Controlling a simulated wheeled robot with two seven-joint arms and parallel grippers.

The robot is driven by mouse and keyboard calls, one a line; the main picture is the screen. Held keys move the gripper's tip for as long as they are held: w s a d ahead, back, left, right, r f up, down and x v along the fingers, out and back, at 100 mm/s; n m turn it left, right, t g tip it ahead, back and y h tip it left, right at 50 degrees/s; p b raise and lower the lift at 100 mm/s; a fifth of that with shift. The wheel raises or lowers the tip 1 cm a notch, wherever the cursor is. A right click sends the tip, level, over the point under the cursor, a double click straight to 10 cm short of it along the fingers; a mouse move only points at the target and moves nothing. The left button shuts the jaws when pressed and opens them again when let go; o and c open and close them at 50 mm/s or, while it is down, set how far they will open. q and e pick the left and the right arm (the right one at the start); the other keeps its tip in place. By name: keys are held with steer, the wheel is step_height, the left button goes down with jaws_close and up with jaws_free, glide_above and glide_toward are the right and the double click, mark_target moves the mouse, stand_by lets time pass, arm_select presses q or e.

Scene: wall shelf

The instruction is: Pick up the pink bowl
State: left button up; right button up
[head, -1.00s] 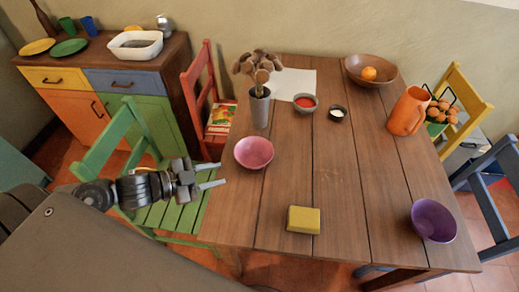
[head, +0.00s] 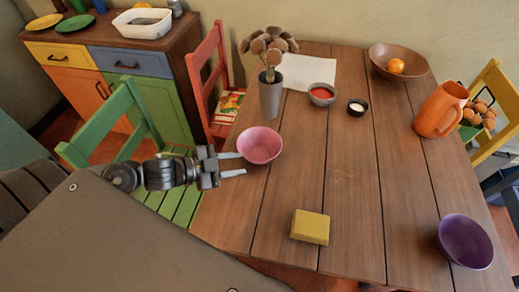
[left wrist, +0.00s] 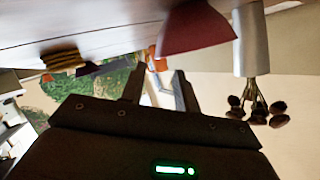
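The pink bowl (head: 260,146) stands upright on the wooden table (head: 340,235) near its left edge. My left gripper (head: 238,164) is open, its two fingers pointing right towards the bowl. In the head view the upper fingertip reaches the bowl's left rim; I cannot tell whether it touches. In the left wrist view the picture is upside down: the pink bowl (left wrist: 195,28) hangs at the top, beyond the fingers (left wrist: 160,88), with nothing seen between them. My right gripper is not in view.
A grey vase (head: 270,97) with brown flowers stands just behind the bowl. A yellow block (head: 310,227) lies in front, and a purple bowl (head: 466,242) is at the right front. A green chair (head: 178,205) is under my left arm. The table's middle is clear.

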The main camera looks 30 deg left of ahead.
mark_target(261, 161)
arm_select(q)
steer(key=shift+p+x, duration=0.3)
steer(key=shift+x, duration=4.05)
steer(key=shift+c, duration=0.4)
jaws_close()
